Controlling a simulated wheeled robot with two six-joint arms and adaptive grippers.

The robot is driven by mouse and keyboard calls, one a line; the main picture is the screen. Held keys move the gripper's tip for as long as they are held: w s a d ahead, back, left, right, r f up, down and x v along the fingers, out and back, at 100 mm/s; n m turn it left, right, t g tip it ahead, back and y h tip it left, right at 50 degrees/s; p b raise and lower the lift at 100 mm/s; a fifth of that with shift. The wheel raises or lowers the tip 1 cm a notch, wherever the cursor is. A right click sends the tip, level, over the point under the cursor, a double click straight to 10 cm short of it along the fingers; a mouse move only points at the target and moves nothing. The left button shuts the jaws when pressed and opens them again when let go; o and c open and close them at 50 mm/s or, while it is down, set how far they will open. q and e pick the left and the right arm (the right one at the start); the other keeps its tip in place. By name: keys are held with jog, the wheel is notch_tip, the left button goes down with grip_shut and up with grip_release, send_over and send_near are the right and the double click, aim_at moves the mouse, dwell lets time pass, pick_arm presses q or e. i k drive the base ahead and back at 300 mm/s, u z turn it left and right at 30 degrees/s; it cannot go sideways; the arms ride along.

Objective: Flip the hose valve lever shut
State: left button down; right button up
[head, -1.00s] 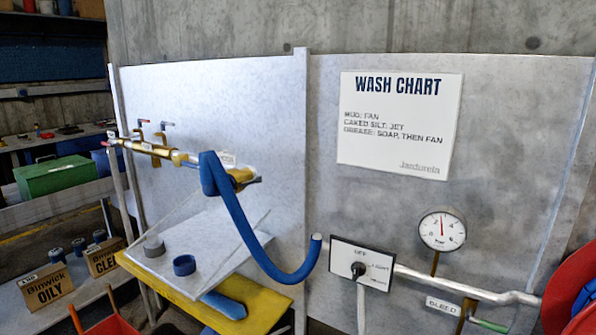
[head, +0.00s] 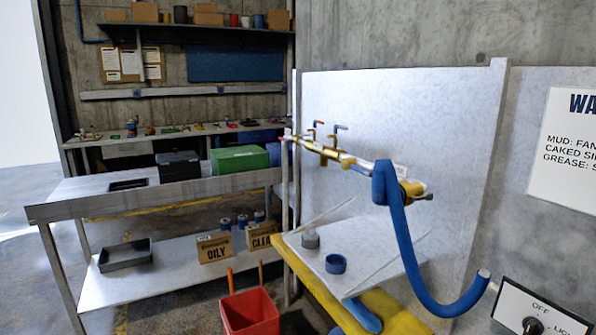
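A brass pipe fitting (head: 322,152) runs along the grey wash panel (head: 440,110). Two small levers stand up from it, one with a red tip (head: 318,123) and one with a dark tip (head: 340,128). A thick blue hose (head: 412,245) hangs from the fitting's right end and curves down to an open end at the right. I cannot tell which lever serves the hose. Neither of my grippers is in view.
A white tray (head: 374,258) with a blue ring (head: 336,264) sits below the fitting. A red bucket (head: 250,312) stands in front. A long bench (head: 100,196) with a green box (head: 238,159) is at the left. A switch plate (head: 543,316) is at lower right.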

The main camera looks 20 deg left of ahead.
aim_at(353, 166)
jog(key=u, duration=0.2)
jog(key=k, duration=0.65)
jog(key=u, duration=0.4)
jog(key=i, duration=0.4)
jog(key=u, duration=1.15)
jog(key=i, duration=1.95)
jog(key=z, duration=1.05)
jog(key=i, duration=0.45)
jog(key=z, duration=0.45)
